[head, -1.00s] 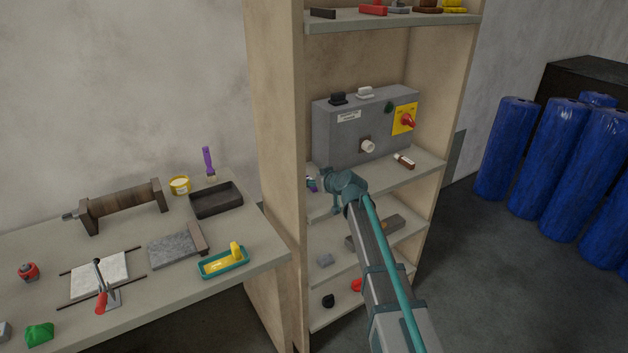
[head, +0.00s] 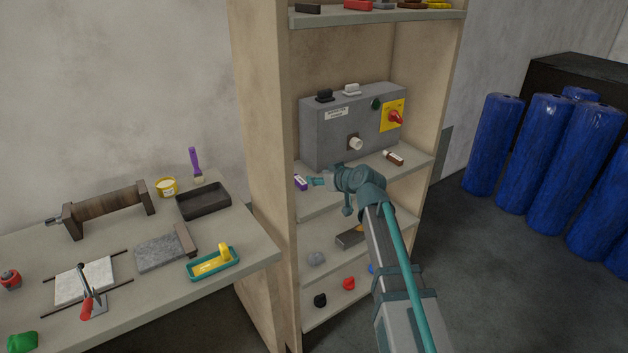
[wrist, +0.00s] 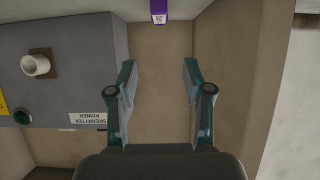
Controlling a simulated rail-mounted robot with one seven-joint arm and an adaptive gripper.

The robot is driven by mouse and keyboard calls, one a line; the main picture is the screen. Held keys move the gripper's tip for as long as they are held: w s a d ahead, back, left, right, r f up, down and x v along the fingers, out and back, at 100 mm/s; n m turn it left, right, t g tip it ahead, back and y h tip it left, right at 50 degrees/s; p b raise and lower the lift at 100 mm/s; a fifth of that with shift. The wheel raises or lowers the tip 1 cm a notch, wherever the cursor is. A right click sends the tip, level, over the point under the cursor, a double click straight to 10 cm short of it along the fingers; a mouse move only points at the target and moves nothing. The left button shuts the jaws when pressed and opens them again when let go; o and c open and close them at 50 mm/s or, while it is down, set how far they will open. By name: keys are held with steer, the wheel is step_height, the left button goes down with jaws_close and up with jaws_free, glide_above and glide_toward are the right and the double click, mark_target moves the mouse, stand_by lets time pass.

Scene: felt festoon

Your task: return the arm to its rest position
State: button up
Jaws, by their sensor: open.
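My gripper (head: 318,181) is in the shelf bay in the head view, pointing left, with its tip close to a small purple box (head: 300,182). In the wrist view my gripper (wrist: 158,75) is open, with nothing between its two teal fingers. The purple box (wrist: 159,10) shows at the top edge of that view, beyond the fingertips and apart from them. My arm reaches up from the bottom right of the head view into the bay.
A grey control box (head: 328,140) with knobs and a red switch stands on the shelf behind my gripper. A brown bottle (head: 393,157) lies to the right. The shelf unit's left side panel (head: 262,150) is close. A workbench (head: 190,318) with tools stands left.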

steer(key=shift+s+d+r, duration=0.1)
steer(key=shift+s+d, duration=0.05)
stand_by(0.3)
steer(key=s+d+f+m+g+h+p, duration=0.1)
steer(key=s+d+f+m+g+h, duration=0.2)
steer(key=s+f, duration=0.65)
steer(key=s+d+f+m+g+h+p, duration=0.1)
steer(key=s+d+f+g+p, duration=0.2)
steer(key=s+f, duration=0.7)
steer(key=s+d+f+m+g+h, duration=0.25)
steer(key=s+d+f, duration=0.25)
steer(key=f, duration=1)
steer(key=s+d+f+g+p, duration=0.2)
steer(key=s+f, duration=0.1)
steer(key=s, duration=0.9)
steer(key=s+d+f+g+h+p, duration=0.1)
steer(key=s+d+f+g+p, duration=0.1)
steer(key=s, duration=0.9)
steer(key=s+d+f+g+p, duration=0.2)
steer(key=s+d+f+g, duration=0.2)
steer(key=s, duration=0.8)
step_height(320, 180, down, 2)
steer(key=shift+s+d+m, duration=0.2)
steer(key=shift+s+m, duration=0.1)
steer(key=shift+m, duration=0.15)
